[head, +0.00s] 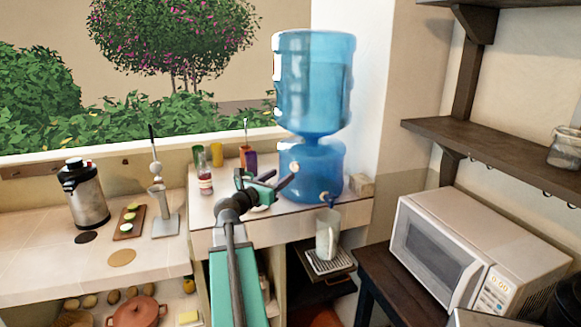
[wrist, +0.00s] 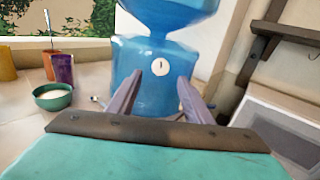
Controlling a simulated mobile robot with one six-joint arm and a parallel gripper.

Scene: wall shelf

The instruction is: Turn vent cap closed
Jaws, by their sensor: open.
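The vent cap (wrist: 160,65) is a small white disc with a dark upright mark, on the front of the blue dispenser base (wrist: 140,100). The cap also shows in the head view (head: 294,166). In the wrist view my gripper (wrist: 159,77) is open and empty. Its two fingers point at the base, one to each side of the cap and a little below it. I cannot tell how far the fingertips are from the base. In the head view my gripper (head: 282,181) is in front of the base, just below the cap.
A large blue bottle (head: 314,80) stands on the base. A tap (head: 330,200) sits low at its right, above a clear pitcher (head: 327,240). A green bowl (wrist: 53,97) and purple cup (wrist: 64,68) stand to the left. A microwave (head: 470,255) is at right.

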